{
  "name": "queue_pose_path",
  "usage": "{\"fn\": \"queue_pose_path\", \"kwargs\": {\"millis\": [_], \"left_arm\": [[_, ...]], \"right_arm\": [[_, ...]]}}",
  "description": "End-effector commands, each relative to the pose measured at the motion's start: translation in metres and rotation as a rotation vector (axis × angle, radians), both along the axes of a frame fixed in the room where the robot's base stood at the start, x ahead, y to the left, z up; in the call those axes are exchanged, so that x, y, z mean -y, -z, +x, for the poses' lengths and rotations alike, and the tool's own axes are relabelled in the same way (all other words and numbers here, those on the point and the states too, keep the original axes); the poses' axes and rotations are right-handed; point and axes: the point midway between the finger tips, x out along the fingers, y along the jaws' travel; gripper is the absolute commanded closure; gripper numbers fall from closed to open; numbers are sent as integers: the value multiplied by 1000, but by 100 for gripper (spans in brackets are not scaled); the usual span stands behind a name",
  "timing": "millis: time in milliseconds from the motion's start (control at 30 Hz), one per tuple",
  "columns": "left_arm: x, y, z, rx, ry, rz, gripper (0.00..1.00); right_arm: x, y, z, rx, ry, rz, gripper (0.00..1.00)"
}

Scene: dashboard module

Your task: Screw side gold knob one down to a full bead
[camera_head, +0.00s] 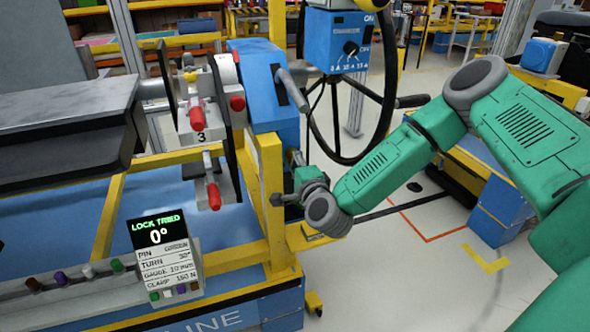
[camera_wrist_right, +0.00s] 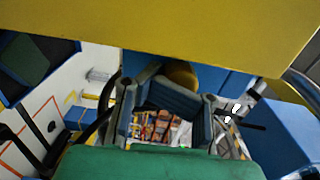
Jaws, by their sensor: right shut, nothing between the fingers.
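A small gold knob (camera_head: 292,156) sits on the right side of the blue housing (camera_head: 268,92), partly hidden by my right gripper. A rounded gold piece, likely the same knob, shows just beyond the fingers in the right wrist view (camera_wrist_right: 183,74). My right gripper (camera_head: 284,197) is just below the knob, beside the yellow post. In the wrist view its dark fingers (camera_wrist_right: 172,95) are shut with nothing held. I cannot tell whether they touch the knob. My left gripper is not in view.
A yellow post (camera_head: 271,200) stands close left of my right gripper, and a yellow beam (camera_wrist_right: 160,30) crosses the wrist view. A black handwheel (camera_head: 388,95) is above. A display (camera_head: 160,250) reads "LOCK TRIED 0°". Red-tipped levers (camera_head: 214,195) are at left.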

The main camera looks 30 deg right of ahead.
Motion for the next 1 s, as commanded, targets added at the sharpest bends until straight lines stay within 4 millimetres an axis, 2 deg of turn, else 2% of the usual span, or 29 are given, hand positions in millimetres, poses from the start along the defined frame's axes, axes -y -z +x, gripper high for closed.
{"fn": "queue_pose_path", "kwargs": {"millis": [33,400,933,1000], "left_arm": [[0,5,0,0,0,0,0],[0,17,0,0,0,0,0],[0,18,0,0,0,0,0],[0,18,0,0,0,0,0]], "right_arm": [[-1,-19,7,57,2,34,100],[3,-21,7,95,8,184,100],[7,-21,7,102,12,210,100],[7,-21,7,102,12,210,75]]}}
